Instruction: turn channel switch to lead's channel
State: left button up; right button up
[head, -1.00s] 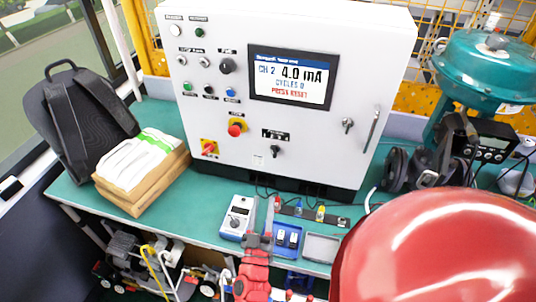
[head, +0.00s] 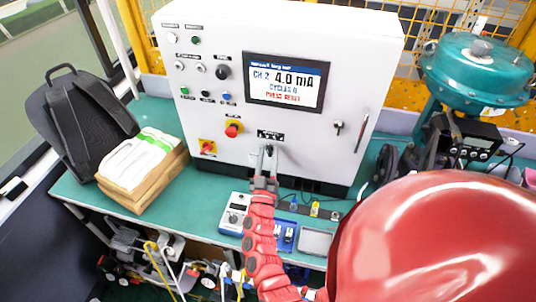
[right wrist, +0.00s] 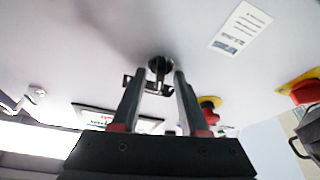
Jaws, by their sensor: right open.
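The control cabinet (head: 215,120) has a screen (head: 285,82) reading CH 2, 4.0 mA, CYCLES 0 and PRESS RESET. The black channel switch (right wrist: 160,66) sits on the lower cabinet face, under a small black label plate (head: 270,134). My right gripper (head: 268,152) is in front of the switch and largely hides it in the head view. In the right wrist view its two fingers (right wrist: 160,78) are open, one on each side of the knob. I cannot tell whether they touch it. My left gripper is not in view.
A red emergency stop (head: 233,129) and a red rotary switch (head: 207,147) are left of the gripper. A grey handheld box (head: 235,214), a blue tray (head: 284,236) and a grey tray (head: 316,241) lie on the green bench (head: 85,190) below.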

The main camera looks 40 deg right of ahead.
grip_shut()
jog(key=shift+f+m+g+h+b, duration=0.2)
jog(key=shift+m+g+h+b, duration=0.25)
jog(key=shift+m+b, duration=0.45)
jog(key=m+g+h+b, duration=0.1)
jog(key=m+b, duration=0.1)
jog(key=m, duration=0.1)
jog(key=m+g+b, duration=0.1)
jog(key=m+b, duration=0.1)
jog(key=m, duration=0.1)
jog(key=m+g+h+b, duration=0.1)
jog(key=m+b, duration=0.1)
jog(key=m, duration=0.1)
jog(key=shift+g+h, duration=0.35)
jog(key=m+g+b, duration=0.1)
jog(key=m+b, duration=0.1)
jog(key=m, duration=0.1)
jog(key=shift+a+g, duration=0.1)
jog(key=shift+g, duration=0.2)
jog(key=shift+r+m+g+h+b, duration=0.15)
jog(key=shift+m+g+h+b, duration=0.15)
jog(key=shift+m+g+b, duration=0.95)
jog(key=shift+m+t, duration=0.45)
jog(key=shift+m, duration=0.1)
jog(key=shift+p, duration=0.3)
